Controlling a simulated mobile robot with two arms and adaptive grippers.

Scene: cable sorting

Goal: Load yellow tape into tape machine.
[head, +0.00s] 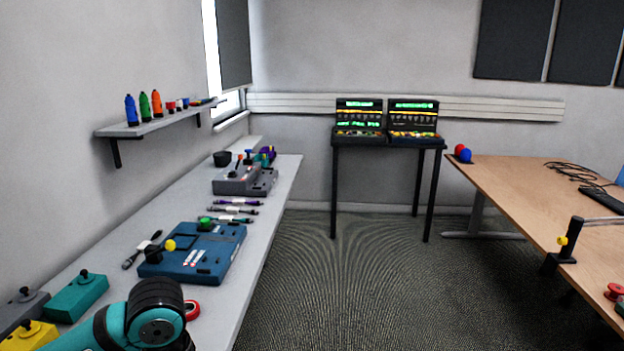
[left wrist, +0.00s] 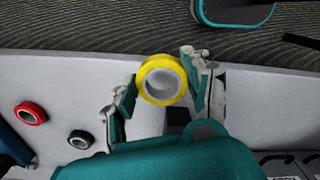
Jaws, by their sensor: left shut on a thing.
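The yellow tape (left wrist: 147,88) is a ring-shaped roll with a pale core in the left wrist view. My left gripper (left wrist: 161,84) is shut on it, with one finger on each side. The roll is above the light grey bench. In the head view my teal and black arm is at the bottom left; it hides the gripper and the tape. A blue machine (head: 190,262) with green, yellow and black knobs lies on the bench beyond the arm. I cannot tell for certain which device is the tape machine. My right gripper is not in view.
A red roll (left wrist: 30,113) and a black roll (left wrist: 80,139) lie on the bench (left wrist: 60,80). The red roll also shows in the head view (head: 192,310). Teal (head: 78,296) and yellow (head: 34,335) boxes stand nearby. A grey machine (head: 236,184) stands farther back. The floor is clear.

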